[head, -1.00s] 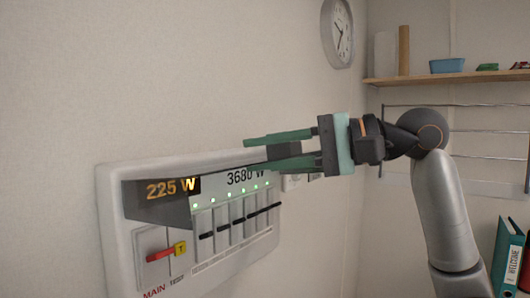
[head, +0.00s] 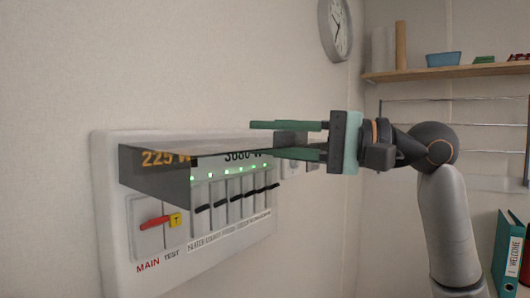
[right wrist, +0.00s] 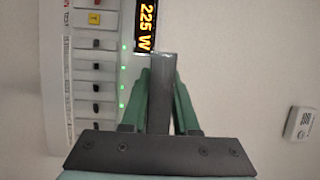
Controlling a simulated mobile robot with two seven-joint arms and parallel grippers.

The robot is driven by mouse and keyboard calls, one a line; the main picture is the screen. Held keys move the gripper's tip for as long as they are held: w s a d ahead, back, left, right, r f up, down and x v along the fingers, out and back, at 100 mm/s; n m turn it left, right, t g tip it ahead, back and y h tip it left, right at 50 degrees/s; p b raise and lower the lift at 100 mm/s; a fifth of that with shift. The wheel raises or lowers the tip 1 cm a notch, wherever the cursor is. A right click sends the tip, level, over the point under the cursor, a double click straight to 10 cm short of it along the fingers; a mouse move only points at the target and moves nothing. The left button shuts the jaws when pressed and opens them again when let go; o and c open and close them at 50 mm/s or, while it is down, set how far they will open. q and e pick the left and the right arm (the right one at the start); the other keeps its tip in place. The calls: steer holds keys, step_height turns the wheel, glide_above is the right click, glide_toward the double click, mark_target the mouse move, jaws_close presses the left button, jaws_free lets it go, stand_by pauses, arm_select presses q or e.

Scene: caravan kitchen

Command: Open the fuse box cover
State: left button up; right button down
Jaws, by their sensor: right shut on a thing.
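The white fuse box (head: 108,215) is on the wall at the left of the head view. The black switches and red MAIN lever below are uncovered. My right gripper (head: 265,139), with green fingers, is shut on the cover near its right end. In the right wrist view, the grey cover (right wrist: 160,90) lies between the two fingers (right wrist: 160,100). My left gripper is not in view.
A wooden shelf (head: 440,74) with small items, a wire rack (head: 455,125) and binders (head: 508,255) are at the right.

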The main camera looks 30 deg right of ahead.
steer(key=shift+s+d+f+t+y+b, duration=0.2)
steer(key=shift+f+t+y+b, duration=0.1)
steer(key=shift+f+b, duration=0.4)
steer(key=shift+r+n, duration=0.1)
steer(key=shift+n, duration=0.2)
steer(key=shift+s+b, duration=0.1)
steer(key=shift+b, duration=0.2)
steer(key=shift+r, duration=0.15)
steer(key=c, duration=0.7)
jaws_free()
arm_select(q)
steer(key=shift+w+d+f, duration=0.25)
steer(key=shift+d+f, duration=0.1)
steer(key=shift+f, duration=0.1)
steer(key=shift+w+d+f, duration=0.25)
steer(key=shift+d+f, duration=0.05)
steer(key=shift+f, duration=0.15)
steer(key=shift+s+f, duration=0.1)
arm_select(e)
steer(key=shift+f, duration=0.2)
